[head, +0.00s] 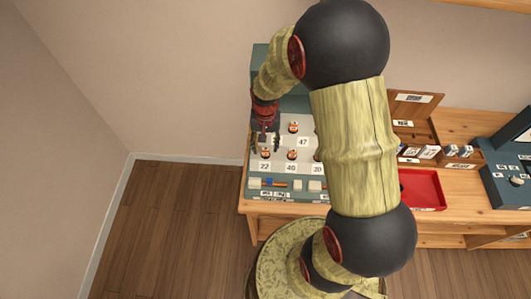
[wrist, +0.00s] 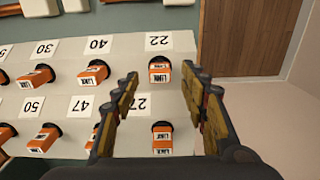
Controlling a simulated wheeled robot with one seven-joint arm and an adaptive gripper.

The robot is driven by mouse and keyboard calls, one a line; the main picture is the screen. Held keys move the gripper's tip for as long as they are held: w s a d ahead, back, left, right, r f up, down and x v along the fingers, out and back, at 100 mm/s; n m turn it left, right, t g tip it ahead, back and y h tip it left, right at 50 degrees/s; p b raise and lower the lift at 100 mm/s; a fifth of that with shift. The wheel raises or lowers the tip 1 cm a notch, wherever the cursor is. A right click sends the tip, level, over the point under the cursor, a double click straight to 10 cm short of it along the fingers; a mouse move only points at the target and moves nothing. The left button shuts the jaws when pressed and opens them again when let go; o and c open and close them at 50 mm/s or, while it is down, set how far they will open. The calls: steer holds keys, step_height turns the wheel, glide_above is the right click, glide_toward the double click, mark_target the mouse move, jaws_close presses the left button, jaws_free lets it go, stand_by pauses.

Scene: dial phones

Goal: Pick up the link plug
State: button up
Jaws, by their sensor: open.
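Several orange link plugs stand in black sockets on the pale panel, each with a white LINK label and a number card beside it. In the wrist view, the plug by card 22 (wrist: 160,73) lies between and just beyond my fingertips; the plug by card 27 (wrist: 161,138) shows lower down between the fingers. The plug by 22 also shows in the head view (head: 265,154). My gripper (wrist: 160,78) is open and empty, pointing down over the panel's left end. In the head view my gripper (head: 264,138) hides part of the panel behind it.
Neighbouring plugs stand by card 40 (wrist: 93,72) and card 47 (wrist: 84,132). A row of small blocks (head: 300,185) lies along the panel's front. A red tray (head: 422,188) is to the right on the wooden table. My arm hides the middle.

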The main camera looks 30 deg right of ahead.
mark_target(265, 153)
step_height(265, 153, down, 3)
steer(key=shift+r, duration=0.1)
steer(key=shift+r, duration=0.1)
steer(key=c, duration=1.1)
